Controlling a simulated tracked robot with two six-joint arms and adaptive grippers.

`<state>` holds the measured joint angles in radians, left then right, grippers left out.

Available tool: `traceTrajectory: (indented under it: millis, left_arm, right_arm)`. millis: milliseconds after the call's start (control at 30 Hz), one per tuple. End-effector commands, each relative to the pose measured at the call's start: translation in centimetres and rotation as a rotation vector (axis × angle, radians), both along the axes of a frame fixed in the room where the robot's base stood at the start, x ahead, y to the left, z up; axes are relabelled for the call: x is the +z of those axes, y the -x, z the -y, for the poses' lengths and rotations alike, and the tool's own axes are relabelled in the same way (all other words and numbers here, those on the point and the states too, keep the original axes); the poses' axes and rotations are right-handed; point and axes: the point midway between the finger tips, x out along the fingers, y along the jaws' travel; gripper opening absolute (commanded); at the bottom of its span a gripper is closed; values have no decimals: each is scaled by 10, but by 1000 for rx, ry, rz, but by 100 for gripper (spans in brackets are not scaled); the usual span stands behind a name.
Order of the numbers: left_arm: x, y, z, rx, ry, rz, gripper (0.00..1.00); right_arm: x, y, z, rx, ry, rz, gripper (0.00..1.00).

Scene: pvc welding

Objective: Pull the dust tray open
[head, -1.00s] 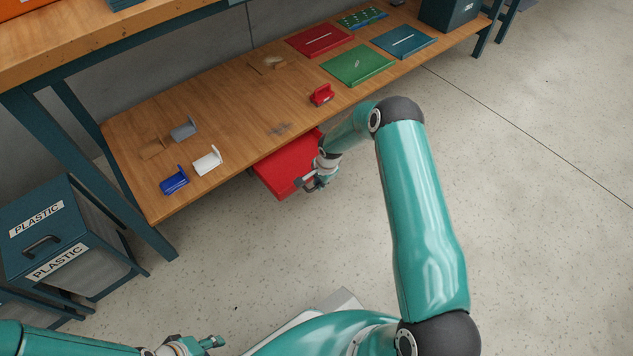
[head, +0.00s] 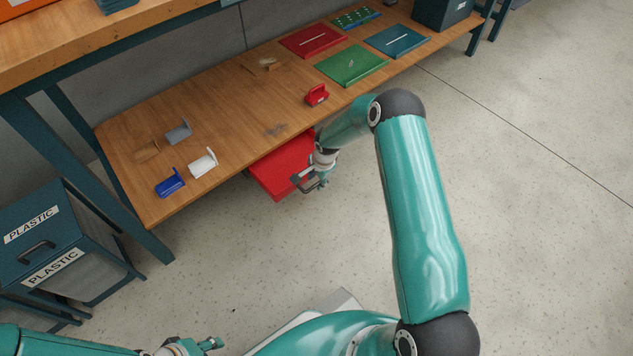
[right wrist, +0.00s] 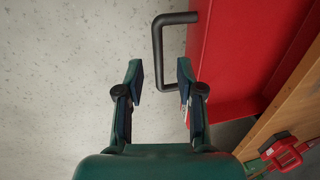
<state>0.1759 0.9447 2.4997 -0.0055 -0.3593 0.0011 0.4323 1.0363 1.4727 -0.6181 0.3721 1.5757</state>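The red dust tray (head: 281,168) sticks out from under the front edge of the wooden bench. Its dark U-shaped handle is at its front; the handle (right wrist: 158,55) shows clearly in the right wrist view. My right gripper (head: 318,181) is at the handle, by the tray's front right part. In the right wrist view my right gripper (right wrist: 160,80) is open, with the handle's bar seen in the gap between the fingers and clear space on both sides. My left gripper (head: 212,344) is low at the bottom edge, far from the tray; its finger opening is unclear.
The bench (head: 225,130) carries blue (head: 170,183), white (head: 203,163), grey (head: 178,132) and red (head: 317,95) small pieces, and flat coloured panels (head: 352,65) at the back right. A plastic bin (head: 60,240) stands at the left. The floor (head: 240,260) before the tray is clear.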

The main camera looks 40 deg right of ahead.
Motion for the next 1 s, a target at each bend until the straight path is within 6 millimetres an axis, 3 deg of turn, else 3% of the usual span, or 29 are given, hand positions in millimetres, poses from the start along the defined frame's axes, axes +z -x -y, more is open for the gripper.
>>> traceTrajectory:
  millis: [200, 433, 600, 1000]
  left_arm:
    - [0, 0, 0, 0, 0, 0, 40]
    - [0, 0, 0, 0, 0, 0, 40]
    - [0, 0, 0, 0, 0, 0, 40]
    - [-1, 0, 0, 0, 0, 0, 40]
  right_arm:
    - [46, 8, 1, 2, 2, 3, 37]
    - [81, 16, 1, 1, 1, 1, 37]
    - [92, 19, 1, 1, 0, -2, 37]
    - [93, 19, 1, 1, 0, -2, 37]
